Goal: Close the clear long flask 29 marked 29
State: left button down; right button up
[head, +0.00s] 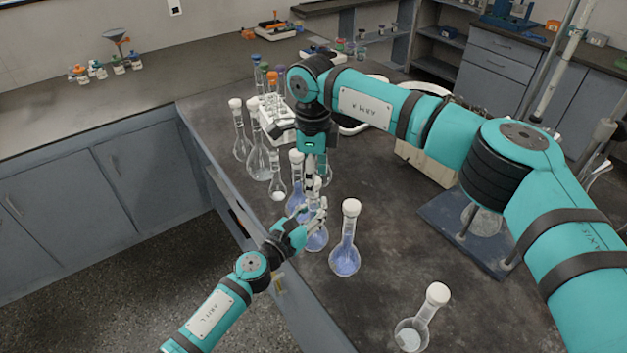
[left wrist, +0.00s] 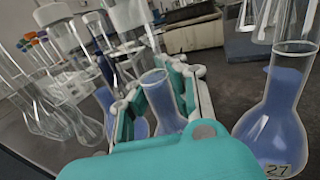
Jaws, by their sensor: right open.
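A clear long flask with blue liquid (head: 317,241) stands on the dark bench. My left gripper (head: 318,212) is around its neck, with a finger against each side. The flask also shows between the fingers in the left wrist view (left wrist: 162,103). The flask's number is hidden, so I cannot confirm 29.
A blue-filled flask marked 27 (left wrist: 272,128) stands close on the right. Another capped blue flask (head: 296,190) stands just behind on the left. Clear capped flasks (head: 258,160) and a white rack (head: 270,112) are farther back.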

notch_tip(320, 180, up, 10)
dwell(0.3)
pick_arm(q)
jog(key=c, duration=1.4)
grip_release()
jog(key=shift+o, duration=0.2)
jog(key=v, duration=1.2)
pick_arm(e)
jog(key=shift+a, duration=0.1)
